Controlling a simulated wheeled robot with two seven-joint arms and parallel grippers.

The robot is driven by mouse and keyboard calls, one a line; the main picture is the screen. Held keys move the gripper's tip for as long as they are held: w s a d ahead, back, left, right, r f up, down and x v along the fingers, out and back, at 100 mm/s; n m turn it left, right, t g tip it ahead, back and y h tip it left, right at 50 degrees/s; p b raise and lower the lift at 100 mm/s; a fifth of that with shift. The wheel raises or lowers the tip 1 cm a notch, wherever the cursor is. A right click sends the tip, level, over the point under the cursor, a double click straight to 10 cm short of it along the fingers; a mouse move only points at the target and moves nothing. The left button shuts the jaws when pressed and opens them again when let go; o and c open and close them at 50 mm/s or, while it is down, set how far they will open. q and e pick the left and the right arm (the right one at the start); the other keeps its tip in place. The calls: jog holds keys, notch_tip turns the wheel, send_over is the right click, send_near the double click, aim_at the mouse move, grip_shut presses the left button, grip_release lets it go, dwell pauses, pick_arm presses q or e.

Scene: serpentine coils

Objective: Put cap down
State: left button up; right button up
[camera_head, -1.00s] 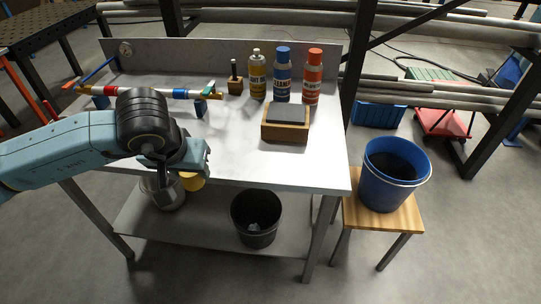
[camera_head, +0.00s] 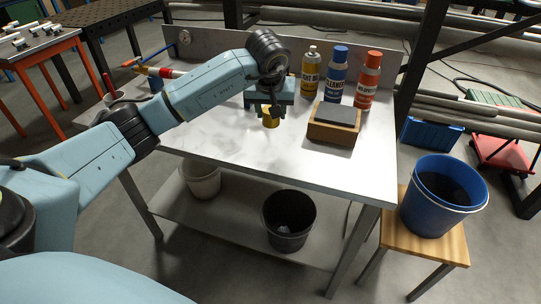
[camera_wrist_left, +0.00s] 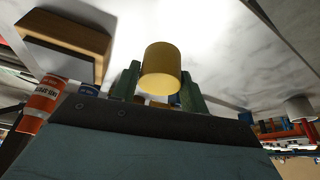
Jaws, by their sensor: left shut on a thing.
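The yellow cap (camera_head: 270,120) hangs below my left gripper (camera_head: 268,107), over the white tabletop (camera_head: 220,140). In the left wrist view the cap (camera_wrist_left: 162,66) is between the two green fingers of my left gripper (camera_wrist_left: 160,90), which are shut on it. I cannot tell whether the cap touches the tabletop. My right gripper is not in view.
A blue cleaner bottle (camera_head: 336,75) and an orange-red bottle (camera_head: 368,80) stand beside the oil bottle. A wooden block with a grey top (camera_head: 333,133) lies right of the cap. The front tabletop is clear. A blue bucket (camera_head: 440,210) stands on a stool at right.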

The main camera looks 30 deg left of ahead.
pick_arm(q)
jog(key=f, duration=0.5)
jog(key=shift+w+a+f, duration=0.1)
jog(key=shift+a+f, duration=0.15)
jog(key=shift+f, duration=2.35)
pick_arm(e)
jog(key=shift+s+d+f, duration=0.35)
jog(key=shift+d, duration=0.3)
pick_arm(q)
jog(key=shift+f+b, duration=0.1)
jog(key=shift+b, duration=0.25)
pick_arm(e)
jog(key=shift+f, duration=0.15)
pick_arm(q)
jog(key=o, duration=1)
jog(key=shift+c, duration=0.2)
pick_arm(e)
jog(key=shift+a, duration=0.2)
